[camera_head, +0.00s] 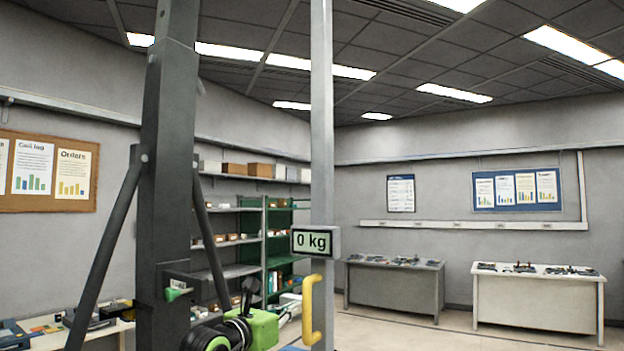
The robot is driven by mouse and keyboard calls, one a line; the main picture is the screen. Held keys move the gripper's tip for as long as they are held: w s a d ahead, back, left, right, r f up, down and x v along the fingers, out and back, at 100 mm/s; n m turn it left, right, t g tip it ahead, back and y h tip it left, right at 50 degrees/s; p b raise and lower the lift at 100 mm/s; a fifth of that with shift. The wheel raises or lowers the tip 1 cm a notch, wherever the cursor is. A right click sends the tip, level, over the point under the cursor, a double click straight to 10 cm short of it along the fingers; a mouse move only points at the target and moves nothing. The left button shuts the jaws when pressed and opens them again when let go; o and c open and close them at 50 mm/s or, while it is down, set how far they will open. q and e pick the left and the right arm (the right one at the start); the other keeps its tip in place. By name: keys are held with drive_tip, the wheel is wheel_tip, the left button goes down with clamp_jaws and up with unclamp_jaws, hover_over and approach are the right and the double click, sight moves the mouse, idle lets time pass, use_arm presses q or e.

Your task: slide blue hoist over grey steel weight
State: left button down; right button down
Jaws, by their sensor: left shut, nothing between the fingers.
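A sliver of blue (292,348) shows at the bottom edge, beside the yellow handle; I cannot tell if it is part of the blue hoist. No grey steel weight can be made out in this view. My left gripper (248,296) is low in the picture, left of the yellow handle (312,310) and apart from it. It looks small, dark and partly hidden, and it is shut with nothing in it. My right gripper is not in view. A display (315,241) on the light metal post reads 0 kg.
A dark upright column (167,190) with slanted braces blocks much of the left side. The light post (322,130) rises mid-picture. Behind are shelves (228,239), a grey table (394,288) and a white table (537,299). Open floor (410,331) lies before the tables.

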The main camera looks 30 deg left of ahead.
sight(306, 334)
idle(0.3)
use_arm(q)
drive_tip(key=shift+s+d+f, duration=0.1)
drive_tip(key=shift+d+f, duration=0.05)
drive_tip(key=shift+d, duration=1.75)
drive_tip(key=d+b, duration=0.2)
drive_tip(key=d, duration=0.8)
drive_tip(key=shift+s+d, duration=0.2)
drive_tip(key=shift+s, duration=0.2)
